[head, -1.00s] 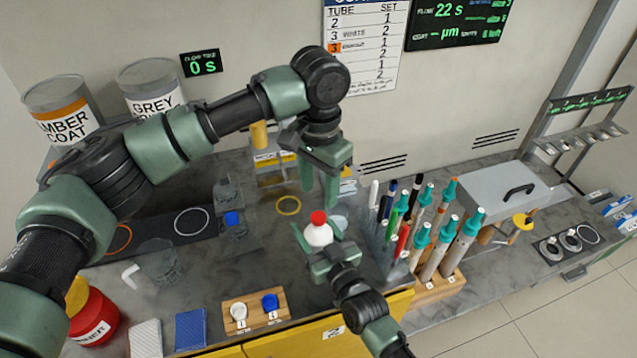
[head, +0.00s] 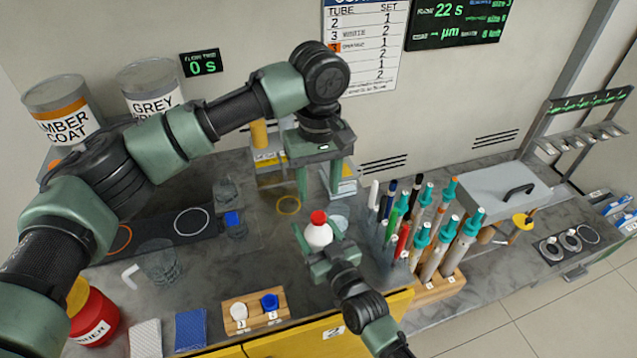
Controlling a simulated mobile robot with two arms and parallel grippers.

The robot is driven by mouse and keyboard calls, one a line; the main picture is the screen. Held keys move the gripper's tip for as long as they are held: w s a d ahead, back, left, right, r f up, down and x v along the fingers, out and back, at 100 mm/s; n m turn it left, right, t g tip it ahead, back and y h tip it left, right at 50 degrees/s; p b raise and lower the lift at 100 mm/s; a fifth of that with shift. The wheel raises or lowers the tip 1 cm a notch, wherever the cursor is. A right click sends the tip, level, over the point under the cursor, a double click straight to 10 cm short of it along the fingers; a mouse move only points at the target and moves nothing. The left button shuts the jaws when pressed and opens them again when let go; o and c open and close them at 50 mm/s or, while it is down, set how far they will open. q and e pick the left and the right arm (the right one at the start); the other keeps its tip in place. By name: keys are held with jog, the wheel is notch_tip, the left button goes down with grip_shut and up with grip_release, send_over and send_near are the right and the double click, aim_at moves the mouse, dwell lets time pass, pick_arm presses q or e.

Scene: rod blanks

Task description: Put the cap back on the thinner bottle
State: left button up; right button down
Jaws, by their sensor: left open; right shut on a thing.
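A small white bottle (head: 318,236) stands upright near the front middle of the bench. A red cap (head: 318,217) sits on its top and looks upright; I cannot tell how tightly it is seated. My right gripper (head: 321,244) is shut around the bottle from the front, hiding its lower part. My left gripper (head: 319,189) points down above and just behind the cap, its fingers spread and empty, apart from the cap. A red container (head: 92,315) at the lower left has a partly hidden label ending in "NNER".
A rack of several teal-topped tubes (head: 445,247) and pens stands close to the right. Glass beakers (head: 160,262) stand left. A grey lidded box (head: 500,188) is at right.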

aim_at(318, 216)
pick_arm(q)
jog(key=shift+f, duration=4)
grip_shut()
jog(key=m, duration=0.5)
jog(key=shift+m, duration=0.3)
jog(key=m, duration=1.8)
jog(key=shift+m, duration=0.4)
jog(key=shift+o, duration=0.7)
grip_release()
